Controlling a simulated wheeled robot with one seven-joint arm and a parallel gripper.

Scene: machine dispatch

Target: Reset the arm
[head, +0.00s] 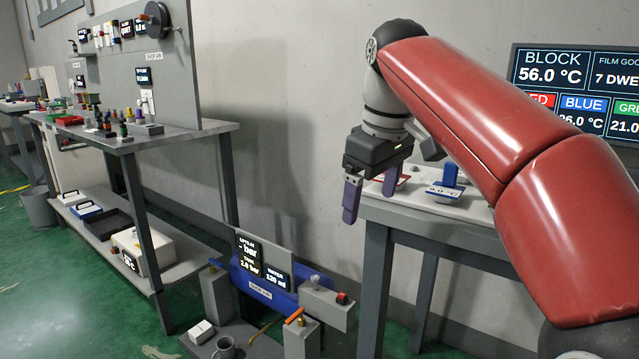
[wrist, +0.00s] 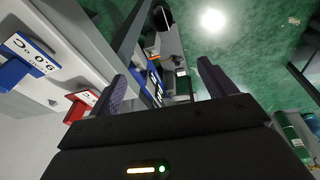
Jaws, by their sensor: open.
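My gripper (head: 362,194) hangs from my red arm in the head view, fingers pointing down, just off the left end of the right-hand table (head: 400,214). In the wrist view its two purple fingers (wrist: 164,90) stand well apart with nothing between them. My arm (head: 450,100) is bent, reaching up and over from the right side of the picture and covering part of the table and screen.
A blue-handled block (head: 449,182) and a red one (head: 391,181) sit on the right-hand table. A low blue station (head: 262,288) with displays stands on the floor below. A long workbench (head: 180,138) runs along the left. Green floor (head: 80,310) is clear at front left.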

